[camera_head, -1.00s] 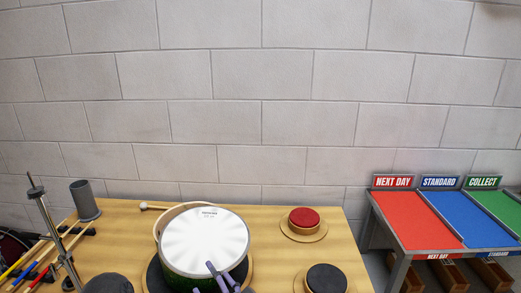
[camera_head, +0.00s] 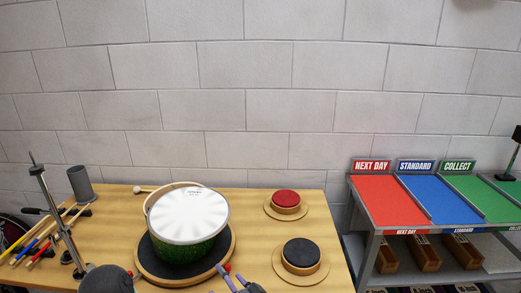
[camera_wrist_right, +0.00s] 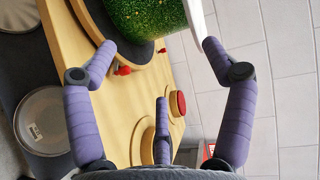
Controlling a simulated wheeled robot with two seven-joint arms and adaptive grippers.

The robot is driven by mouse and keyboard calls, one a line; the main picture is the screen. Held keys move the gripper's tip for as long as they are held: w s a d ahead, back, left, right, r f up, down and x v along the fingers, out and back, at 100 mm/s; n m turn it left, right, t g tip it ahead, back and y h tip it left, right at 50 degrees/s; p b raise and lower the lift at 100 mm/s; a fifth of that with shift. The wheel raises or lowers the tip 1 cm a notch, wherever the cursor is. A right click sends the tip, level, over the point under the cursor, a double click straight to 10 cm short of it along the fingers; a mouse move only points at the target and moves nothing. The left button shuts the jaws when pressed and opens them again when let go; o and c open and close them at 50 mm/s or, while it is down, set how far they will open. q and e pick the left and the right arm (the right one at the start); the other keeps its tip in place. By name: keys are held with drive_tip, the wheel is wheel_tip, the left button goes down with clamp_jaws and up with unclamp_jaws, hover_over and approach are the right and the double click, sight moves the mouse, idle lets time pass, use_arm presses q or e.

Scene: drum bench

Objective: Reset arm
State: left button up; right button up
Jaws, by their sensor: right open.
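My right gripper (camera_head: 228,279) shows at the bottom edge of the head view, in front of the green drum and at its lower right. In the right wrist view its purple fingers (camera_wrist_right: 158,48) are spread wide and nothing is between them. The green drum (camera_head: 180,249) with a white head stands on a round dark base (camera_head: 146,262) on the bench. In the wrist view the drum's sparkly green side (camera_wrist_right: 148,18) lies beyond the fingertips, apparently apart from them. I cannot make out my left gripper.
A red pad (camera_head: 286,197) and a black pad (camera_head: 301,252) sit on round wooden bases at the bench's right. A metal stand (camera_head: 57,220), a grey cup (camera_head: 80,183) and several sticks are at the left. A rack with a red shelf (camera_head: 388,201) stands right of the bench.

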drive_tip(key=s+d+f+n+g+h, duration=0.25)
drive_tip(key=d+f, duration=0.35)
drive_tip(key=f, duration=0.6)
drive_tip(key=s+d+f+n+g+h, duration=0.1)
drive_tip(key=d+f+g+h, duration=0.4)
drive_tip(key=f, duration=0.7)
drive_tip(key=s+d+f+n+g+y, duration=0.1)
drive_tip(key=s+d+f+g, duration=0.1)
drive_tip(key=s+d+f, duration=0.2)
drive_tip(key=s+d+f+n+g+y, duration=0.1)
drive_tip(key=s+d+f+n+g, duration=0.1)
drive_tip(key=s+f, duration=0.8)
drive_tip(key=s+d+g, duration=0.1)
drive_tip(key=s+d, duration=0.1)
drive_tip(key=s, duration=0.1)
drive_tip(key=shift+g, duration=0.35)
use_arm(q)
drive_tip(key=shift+c, duration=0.2)
use_arm(e)
drive_tip(key=shift+d+n, duration=0.1)
drive_tip(key=shift+n, duration=0.15)
